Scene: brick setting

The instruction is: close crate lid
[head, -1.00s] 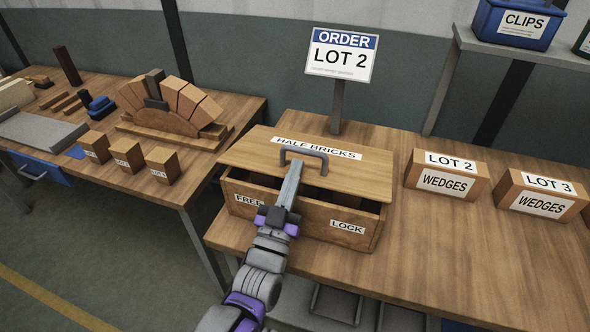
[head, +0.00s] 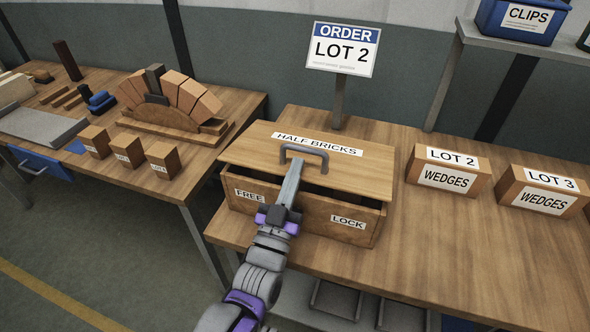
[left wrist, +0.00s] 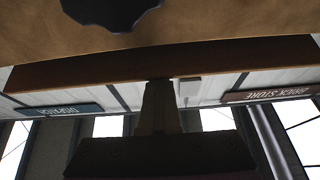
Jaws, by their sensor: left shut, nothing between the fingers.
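The wooden crate (head: 290,209) stands on the right bench, with FREE and LOCK labels on its front. Its lid (head: 250,147), marked HALF BRICKS, lies over the top with a grey bar handle (head: 318,152). A dark gap shows between the lid's front edge and the crate's front wall. My left gripper (head: 296,166) is shut and empty, reaching over the front wall to just before the handle; I cannot tell whether it touches the lid. In the left wrist view the gripper (left wrist: 160,88) ends against a brown wooden edge (left wrist: 90,68). My right gripper is not in view.
Two wedge boxes, LOT 2 (head: 448,173) and LOT 3 (head: 542,193), stand to the right of the crate. An order sign (head: 342,50) rises behind it. A left bench (head: 215,150) holds a brick arch (head: 170,100) and small blocks. The bench front at right is clear.

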